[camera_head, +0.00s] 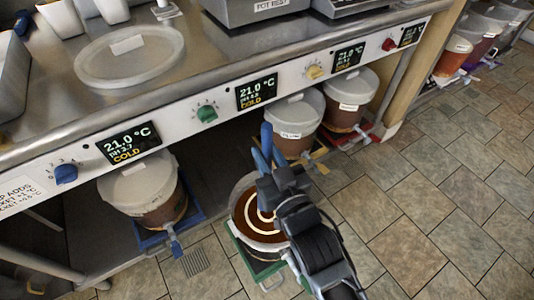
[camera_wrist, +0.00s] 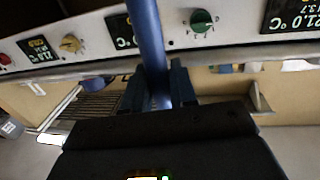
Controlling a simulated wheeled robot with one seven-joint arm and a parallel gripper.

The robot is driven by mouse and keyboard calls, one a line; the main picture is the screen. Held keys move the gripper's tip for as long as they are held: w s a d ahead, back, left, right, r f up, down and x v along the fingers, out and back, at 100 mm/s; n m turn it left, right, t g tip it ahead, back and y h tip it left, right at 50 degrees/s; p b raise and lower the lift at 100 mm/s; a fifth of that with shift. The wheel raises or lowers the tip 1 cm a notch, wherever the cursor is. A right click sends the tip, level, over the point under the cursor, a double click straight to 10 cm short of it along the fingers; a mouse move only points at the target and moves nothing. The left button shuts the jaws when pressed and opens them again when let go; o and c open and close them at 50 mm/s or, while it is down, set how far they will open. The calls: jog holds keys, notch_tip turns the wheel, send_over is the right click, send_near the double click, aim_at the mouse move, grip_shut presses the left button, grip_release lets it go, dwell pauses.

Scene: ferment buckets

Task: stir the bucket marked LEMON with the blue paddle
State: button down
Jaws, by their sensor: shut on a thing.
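My gripper (camera_head: 272,178) is shut on the blue paddle (camera_head: 266,140), whose upper end sticks up above the jaws. In the wrist view the paddle (camera_wrist: 148,40) rises between the fingers (camera_wrist: 160,92). An open bucket (camera_head: 264,246) stands on a green tray (camera_head: 250,262) on the floor below the counter. It holds brown liquid (camera_head: 246,213) with pale rings on top. My gripper is over this bucket's right side. The paddle's lower end is hidden, so I cannot tell how deep it reaches. I cannot read a LEMON mark on any bucket.
Lidded buckets stand on the blue tray (camera_head: 168,240), yellow tray (camera_head: 320,153) and red tray (camera_head: 378,133). The counter front (camera_head: 180,125) has displays and coloured knobs. A loose lid (camera_head: 130,65) lies on the counter. More buckets (camera_head: 452,62) stand far right. The tiled floor at right is clear.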

jog(key=shift+f+b, duration=6.1)
jog(key=shift+f, duration=1.9)
jog(key=shift+d+r+p, duration=0.1)
jog(key=shift+p, duration=0.2)
